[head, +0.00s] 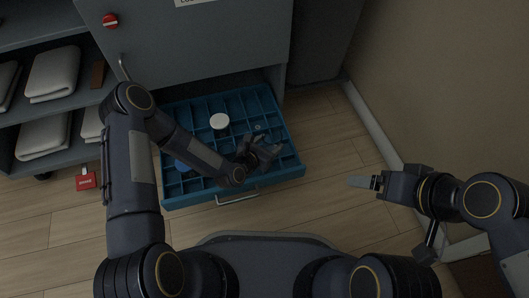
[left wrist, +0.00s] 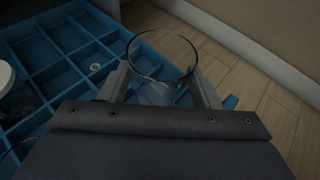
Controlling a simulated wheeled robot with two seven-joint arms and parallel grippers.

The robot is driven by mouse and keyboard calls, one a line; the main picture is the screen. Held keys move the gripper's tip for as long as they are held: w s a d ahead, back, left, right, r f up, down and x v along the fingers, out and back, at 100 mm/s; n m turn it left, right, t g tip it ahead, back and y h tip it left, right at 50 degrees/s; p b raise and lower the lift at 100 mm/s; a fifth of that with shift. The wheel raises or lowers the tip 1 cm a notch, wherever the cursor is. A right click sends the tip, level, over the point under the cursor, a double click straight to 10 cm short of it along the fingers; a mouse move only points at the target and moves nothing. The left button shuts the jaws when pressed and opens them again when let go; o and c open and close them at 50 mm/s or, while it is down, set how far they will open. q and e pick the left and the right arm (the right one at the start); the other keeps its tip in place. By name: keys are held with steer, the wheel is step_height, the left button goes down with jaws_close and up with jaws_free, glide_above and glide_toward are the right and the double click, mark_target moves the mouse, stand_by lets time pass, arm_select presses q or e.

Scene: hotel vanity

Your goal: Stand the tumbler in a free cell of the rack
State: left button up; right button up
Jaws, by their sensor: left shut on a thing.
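The tumbler is a clear glass (left wrist: 162,82) with a round rim, between the fingers of my left gripper in the left wrist view. My left gripper (head: 267,150) is shut on it, over the right part of the rack in the head view. The tumbler is hard to make out there. The rack (head: 285,121) is a blue pulled-out drawer divided into several cells. I cannot tell whether the tumbler's base is inside a cell. My right gripper (head: 364,182) is over the floor at the right, away from the rack; its finger gap cannot be made out.
A white round object (head: 219,121) stands in a rack cell. A blue round object (head: 182,164) is at the left, and a small ring-like item (left wrist: 95,67) lies in a cell. Several cells look empty. The wall (head: 440,80) and skirting run along the right.

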arm_select(q)
steer(key=shift+w+a+f+b, duration=0.15)
steer(key=shift+w+a+f, duration=0.15)
steer(key=shift+f, duration=0.15)
steer(key=shift+w+a+f+b, duration=0.2)
steer(key=shift+w+f, duration=0.1)
steer(key=shift+f, duration=0.15)
steer(key=f, duration=0.1)
steer(key=f+b, duration=0.1)
steer(key=f, duration=0.1)
steer(key=shift+w+a+f+b, duration=0.15)
steer(key=shift+w+f+b, duration=0.05)
steer(key=shift+f+b, duration=0.1)
steer(key=shift+f, duration=0.2)
steer(key=o, duration=1.1)
